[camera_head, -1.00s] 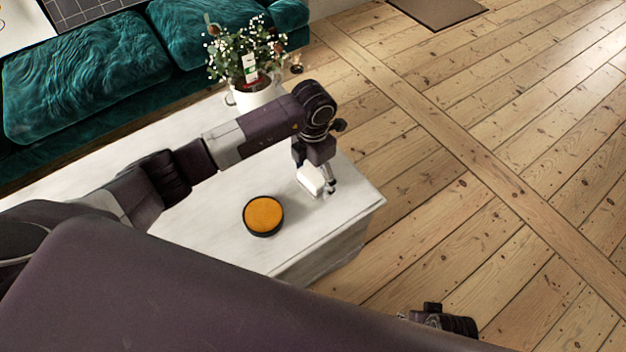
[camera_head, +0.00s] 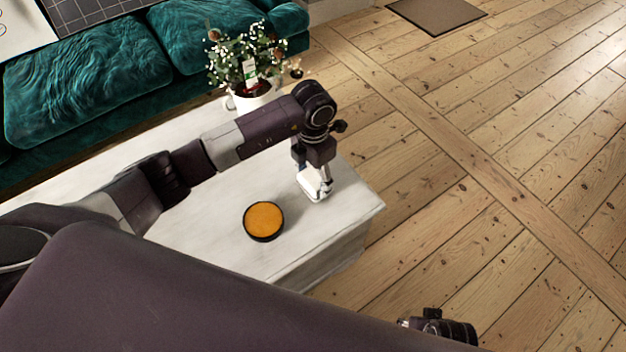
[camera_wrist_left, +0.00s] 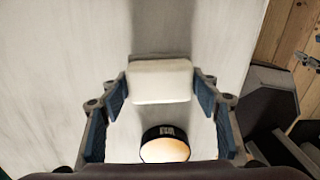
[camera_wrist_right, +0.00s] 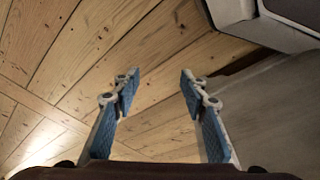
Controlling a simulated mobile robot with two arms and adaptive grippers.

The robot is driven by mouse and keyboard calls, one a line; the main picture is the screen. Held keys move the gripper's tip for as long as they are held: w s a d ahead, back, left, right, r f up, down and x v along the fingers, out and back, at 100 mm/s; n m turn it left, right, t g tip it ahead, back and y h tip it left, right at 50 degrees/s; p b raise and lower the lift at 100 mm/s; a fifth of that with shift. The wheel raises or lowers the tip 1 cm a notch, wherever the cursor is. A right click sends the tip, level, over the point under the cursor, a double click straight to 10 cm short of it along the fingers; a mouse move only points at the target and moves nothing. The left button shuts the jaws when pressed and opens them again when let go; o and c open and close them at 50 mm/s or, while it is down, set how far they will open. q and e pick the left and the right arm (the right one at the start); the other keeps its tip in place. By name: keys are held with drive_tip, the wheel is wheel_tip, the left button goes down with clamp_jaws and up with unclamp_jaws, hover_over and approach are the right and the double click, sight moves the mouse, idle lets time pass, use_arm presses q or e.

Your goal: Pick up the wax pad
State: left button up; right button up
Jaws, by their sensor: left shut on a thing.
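The wax pad, a white rounded block (camera_wrist_left: 160,82), lies between the fingertips of my left gripper (camera_head: 317,191), which is shut on its two sides. In the head view the pad is mostly hidden by the fingers, low at the table's right end; I cannot tell whether it still touches the top. A round black tin with an orange face (camera_head: 263,221) lies on the table to the left of the gripper, and shows in the left wrist view (camera_wrist_left: 165,146). My right gripper (camera_wrist_right: 160,79) is open and empty, over the floor.
The white table (camera_head: 215,255) is otherwise bare around the tin. A white pot with a flowering plant (camera_head: 252,98) stands at its back edge. A green sofa (camera_head: 85,75) is behind. Open floorboards (camera_head: 470,200) lie to the right, with a brown mat (camera_head: 437,12).

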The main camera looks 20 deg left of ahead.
sight(313, 178)
use_arm(q)
wheel_tip(313, 178, up, 19)
drive_tip(key=p, duration=0.2)
use_arm(e)
drive_tip(key=s+f, duration=0.3)
drive_tip(key=f, duration=0.4)
drive_tip(key=shift+s+d+f, duration=0.15)
drive_tip(key=shift+s+d, duration=0.15)
drive_tip(key=shift+s, duration=0.1)
use_arm(q)
drive_tip(key=shift+f, duration=0.15)
drive_tip(key=o, duration=0.5)
drive_tip(key=c, duration=0.3)
drive_tip(key=shift+f, duration=0.1)
drive_tip(key=shift+c, duration=0.2)
